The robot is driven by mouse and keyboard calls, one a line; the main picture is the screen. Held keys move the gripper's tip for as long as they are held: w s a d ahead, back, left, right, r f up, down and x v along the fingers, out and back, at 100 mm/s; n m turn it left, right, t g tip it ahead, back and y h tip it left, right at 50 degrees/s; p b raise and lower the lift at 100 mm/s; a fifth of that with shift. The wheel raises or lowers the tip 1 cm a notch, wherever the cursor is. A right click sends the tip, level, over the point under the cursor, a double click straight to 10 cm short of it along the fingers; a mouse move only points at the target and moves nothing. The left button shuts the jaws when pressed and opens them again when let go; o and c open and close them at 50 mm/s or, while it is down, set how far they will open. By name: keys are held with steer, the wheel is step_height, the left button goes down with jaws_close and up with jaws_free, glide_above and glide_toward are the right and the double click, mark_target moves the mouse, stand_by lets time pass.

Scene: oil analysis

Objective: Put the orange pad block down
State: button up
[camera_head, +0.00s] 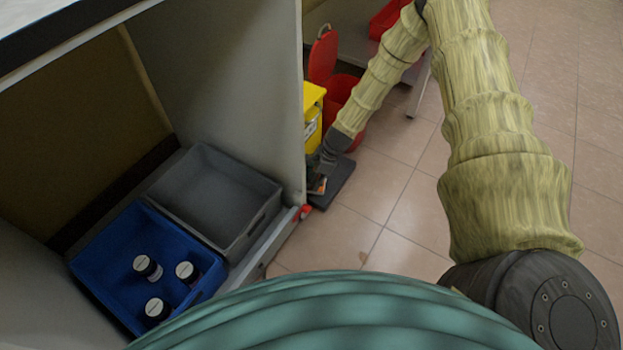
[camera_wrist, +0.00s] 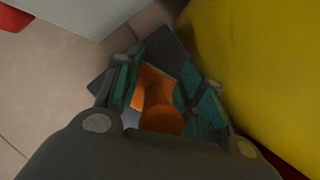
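The orange pad block (camera_wrist: 154,84) sits between the teal-padded fingers of my gripper (camera_wrist: 158,92) in the wrist view. The fingers appear to press on it from both sides. In the head view my gripper (camera_head: 317,181) points down beside the cabinet's end panel, low over a dark flat slab (camera_head: 338,184) on the floor. The slab also shows behind the block in the wrist view (camera_wrist: 162,48). I cannot tell whether the block touches the slab. Most of the block is hidden by my gripper in the head view.
A yellow bin (camera_head: 313,110) stands close beside my gripper, with a red bin (camera_head: 340,98) behind it. The cabinet panel (camera_head: 240,90) is on the left. Inside are a grey crate (camera_head: 205,180) and a blue crate (camera_head: 110,255) with bottles. Tiled floor is clear to the right.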

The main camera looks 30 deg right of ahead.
steer(key=shift+r, duration=0.1)
steer(key=p+v, duration=0.5)
steer(key=v, duration=0.7)
steer(key=shift+p, duration=0.35)
